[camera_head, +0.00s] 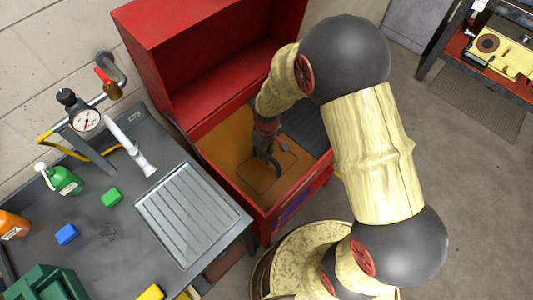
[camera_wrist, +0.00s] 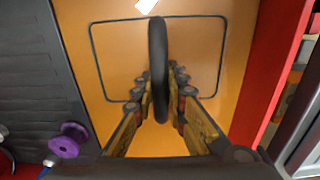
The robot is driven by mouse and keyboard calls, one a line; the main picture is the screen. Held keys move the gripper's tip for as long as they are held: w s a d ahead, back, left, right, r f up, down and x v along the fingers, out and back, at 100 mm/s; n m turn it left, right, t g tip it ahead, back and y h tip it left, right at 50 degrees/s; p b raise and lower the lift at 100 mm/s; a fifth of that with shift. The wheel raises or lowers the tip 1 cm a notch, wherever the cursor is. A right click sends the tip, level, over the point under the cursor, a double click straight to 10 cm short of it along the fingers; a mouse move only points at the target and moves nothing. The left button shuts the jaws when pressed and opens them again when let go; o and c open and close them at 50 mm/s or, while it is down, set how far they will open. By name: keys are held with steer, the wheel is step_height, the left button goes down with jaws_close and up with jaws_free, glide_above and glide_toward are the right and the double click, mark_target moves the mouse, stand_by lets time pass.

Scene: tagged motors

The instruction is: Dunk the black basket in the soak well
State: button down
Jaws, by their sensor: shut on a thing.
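The soak well is the orange-brown liquid (camera_head: 222,160) inside a red wash tank with a raised lid. My gripper (camera_head: 268,148) reaches down into the tank over this liquid. In the wrist view, my gripper (camera_wrist: 160,92) is shut on the black basket's upright handle (camera_wrist: 157,50). The basket's thin dark rectangular rim (camera_wrist: 93,60) shows flush with the orange surface around the handle. The basket's body below the rim is hidden by the liquid. The rim also shows faintly in the head view.
A dark ribbed shelf (camera_head: 306,122) lies beside the liquid in the tank. The red lid (camera_head: 215,55) stands up behind. At left, a grey bench carries a ribbed drain tray (camera_head: 190,212), a gauge (camera_head: 87,120), bottles and small blocks. A purple knob (camera_wrist: 65,142) sits near the shelf.

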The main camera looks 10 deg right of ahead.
steer(key=shift+r+p, duration=0.75)
steer(key=shift+p, duration=0.05)
step_height(320, 180, down, 4)
steer(key=shift+w+r+b, duration=0.1)
steer(key=shift+r+b, duration=0.1)
steer(key=shift+b, duration=0.9)
steer(key=shift+r, duration=0.1)
step_height(320, 180, up, 22)
steer(key=p, duration=1.5)
stand_by(1.3)
stand_by(2.1)
